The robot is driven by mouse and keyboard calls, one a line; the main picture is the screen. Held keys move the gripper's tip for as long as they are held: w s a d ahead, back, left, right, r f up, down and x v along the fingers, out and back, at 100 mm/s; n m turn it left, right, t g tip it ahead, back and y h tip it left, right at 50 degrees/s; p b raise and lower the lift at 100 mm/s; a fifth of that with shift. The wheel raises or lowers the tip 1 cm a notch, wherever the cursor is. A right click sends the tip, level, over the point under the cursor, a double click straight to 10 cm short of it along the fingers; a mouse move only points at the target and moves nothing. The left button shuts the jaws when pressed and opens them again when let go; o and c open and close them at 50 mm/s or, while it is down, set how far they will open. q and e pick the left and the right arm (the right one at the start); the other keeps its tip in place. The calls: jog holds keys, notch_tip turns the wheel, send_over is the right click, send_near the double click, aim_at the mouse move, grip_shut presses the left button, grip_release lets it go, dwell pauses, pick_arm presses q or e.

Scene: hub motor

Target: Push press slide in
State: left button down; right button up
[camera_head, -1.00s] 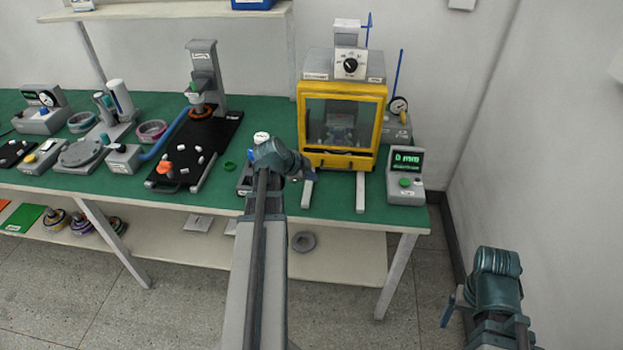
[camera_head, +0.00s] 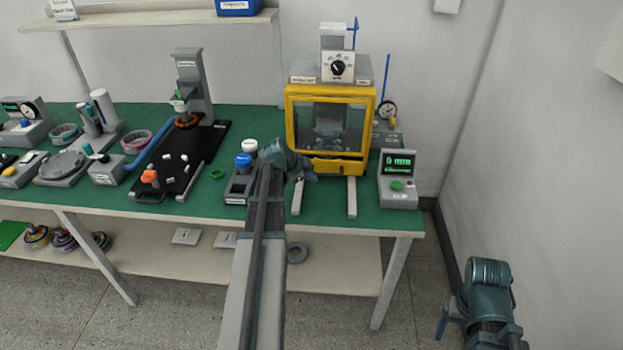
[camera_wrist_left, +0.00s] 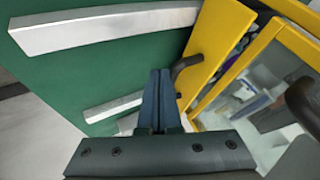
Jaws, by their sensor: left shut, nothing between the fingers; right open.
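The press (camera_head: 330,125) has a yellow frame and a clear window and stands at the bench's back right. Its slide has a yellow front (camera_head: 338,167) low on the press, with a dark handle seen in the left wrist view (camera_wrist_left: 184,66). Two bare grey rails (camera_head: 352,197) run out in front. My left gripper (camera_head: 313,177) is shut and empty at the slide's front; its fingertips (camera_wrist_left: 160,75) show beside the handle in the left wrist view. I cannot tell whether they touch it. My right gripper (camera_head: 441,325) is open and empty, low at the right, away from the bench.
Blue- and white-capped items in a grey holder (camera_head: 238,188) stand left of my left gripper. A black board (camera_head: 190,165) lies further left. The floor before the bench is clear.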

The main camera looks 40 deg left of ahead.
pick_arm(q)
jog(key=w, duration=0.1)
jog(key=w+a, duration=0.2)
jog(key=w, duration=0.1)
jog(key=shift+a, duration=0.25)
jog(key=shift+s+d, duration=0.1)
